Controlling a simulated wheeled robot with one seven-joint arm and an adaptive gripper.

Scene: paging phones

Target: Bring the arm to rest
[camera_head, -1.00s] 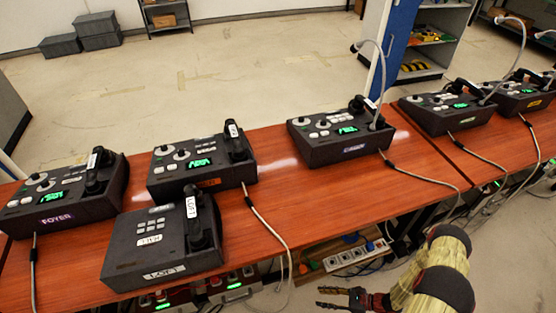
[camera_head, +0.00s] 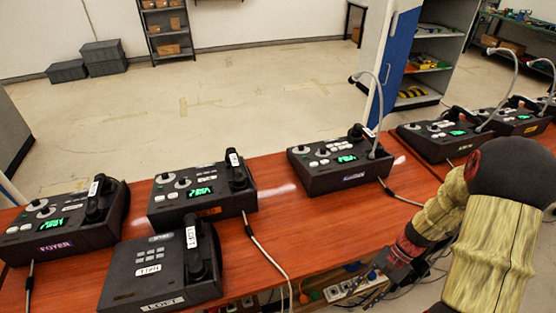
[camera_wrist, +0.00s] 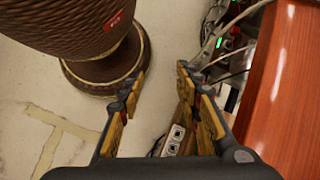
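My gripper (camera_head: 368,288) hangs at the front edge of the red-brown table (camera_head: 300,235), at the lower right of the head view, partly cut off by the frame's bottom. In the wrist view my gripper (camera_wrist: 160,78) has its two fingers spread apart with nothing between them; bare floor shows there. My arm is bent beside the table. Dark desk phones stand on the table: the FOYER phone (camera_head: 62,225), the LOFT phone (camera_head: 150,268), one with an orange label (camera_head: 185,195) and one with a purple label (camera_head: 330,170). Their handsets lie on them.
More phones (camera_head: 450,135) stand at the table's right end, behind my arm. Cables hang over the front edge. A power strip (camera_wrist: 176,138) lies low under the table, near my fingers in the wrist view. A blue-sided shelf (camera_head: 400,55) stands beyond the table.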

